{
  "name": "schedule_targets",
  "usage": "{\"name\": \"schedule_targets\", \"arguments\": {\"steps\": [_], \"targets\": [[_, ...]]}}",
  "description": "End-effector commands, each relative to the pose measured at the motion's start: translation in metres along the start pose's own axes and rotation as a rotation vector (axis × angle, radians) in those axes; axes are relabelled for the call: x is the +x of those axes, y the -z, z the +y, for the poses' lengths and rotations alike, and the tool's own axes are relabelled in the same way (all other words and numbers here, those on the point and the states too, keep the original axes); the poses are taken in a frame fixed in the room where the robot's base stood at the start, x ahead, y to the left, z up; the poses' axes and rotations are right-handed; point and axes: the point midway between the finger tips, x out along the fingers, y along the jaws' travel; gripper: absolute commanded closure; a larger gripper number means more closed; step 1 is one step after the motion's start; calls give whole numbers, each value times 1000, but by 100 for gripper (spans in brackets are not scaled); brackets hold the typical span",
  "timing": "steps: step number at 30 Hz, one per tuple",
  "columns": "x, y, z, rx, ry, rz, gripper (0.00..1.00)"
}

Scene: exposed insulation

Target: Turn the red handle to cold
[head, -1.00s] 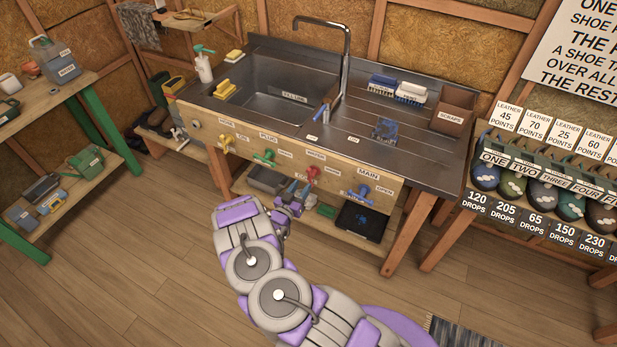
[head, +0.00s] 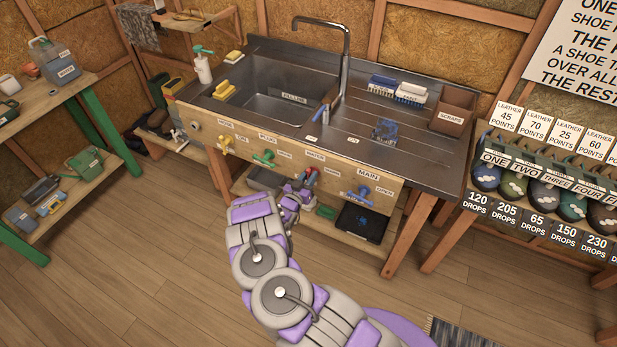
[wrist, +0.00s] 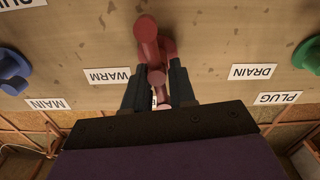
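The red handle (wrist: 147,35) is on the wooden front panel of the sink bench, and it also shows in the head view (head: 311,173), partly covered by my gripper. In the wrist view, which looks upside down, its lever runs down between the two dark fingers of my gripper (wrist: 159,85). One finger is on each side, very close to the lever. I cannot tell whether they press on it. My gripper also shows in the head view (head: 297,188). A WARM label (wrist: 109,76) is left of the handle in the wrist view. I see no readable COLD label.
A blue handle (head: 357,192) by the MAIN label, a green handle (head: 264,157) and a yellow handle (head: 227,144) share the panel. The sink (head: 285,90) is above. A shelf with a black tray (head: 358,221) is below.

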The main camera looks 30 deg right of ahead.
Motion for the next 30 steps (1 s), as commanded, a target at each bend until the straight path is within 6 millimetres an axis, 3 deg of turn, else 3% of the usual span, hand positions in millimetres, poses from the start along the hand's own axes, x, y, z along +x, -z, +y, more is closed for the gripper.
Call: {"name": "schedule_targets", "arguments": {"steps": [7,21,29,30], "targets": [[0,0,-1,0,1,0,100],[0,0,0,156,2,2,100],[0,1,0,160,3,2,100],[0,1,0,160,3,2,74]]}}
